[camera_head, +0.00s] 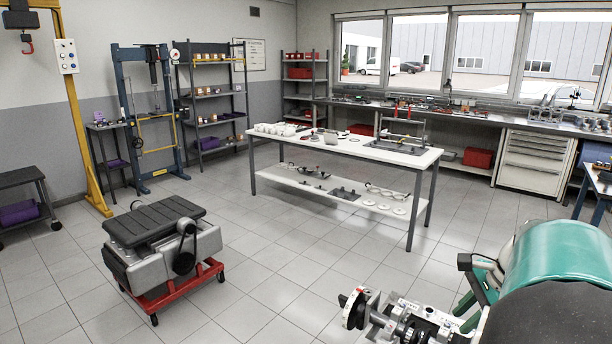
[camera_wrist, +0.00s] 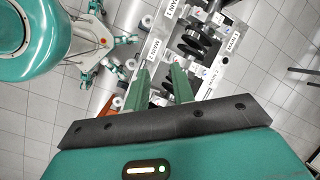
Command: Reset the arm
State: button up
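In the wrist view, my gripper (camera_wrist: 160,76) shows two green fingers standing apart, with a clear gap between them. It is open and I see nothing held in it. Its fingers point toward an engine block (camera_wrist: 205,52) with a crankshaft and white labels reading MAIN, which lies beyond the fingertips. In the head view, teal and black parts of my arm fill the lower right corner. The engine with its crankshaft (camera_head: 405,326) shows beside them at the bottom edge, partly cut off.
A white workbench (camera_head: 385,152) with parts on top and on its lower shelf stands mid-room. A grey engine on a red wheeled stand (camera_head: 163,298) is at left. A blue press (camera_head: 125,110), shelves (camera_head: 207,95) and a drawer cabinet (camera_head: 535,160) line the walls. Tiled floor between is clear.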

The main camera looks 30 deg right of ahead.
jog(key=w+a+r+n+h, duration=0.1)
jog(key=w+a+n, duration=0.2)
jog(key=a+n, duration=0.5)
jog(key=w+a+r+n, duration=0.2)
jog(key=w+a+n, duration=0.15)
jog(key=a, duration=0.85)
jog(key=s+a+f+n+t+h, duration=0.1)
jog(key=s+a+n, duration=0.3)
jog(key=a+n, duration=0.7)
jog(key=a, duration=0.3)
jog(key=shift+s+a+t, duration=0.2)
jog(key=shift+a+t, duration=0.15)
jog(key=shift+t, duration=0.05)
jog(key=shift+d, duration=0.15)
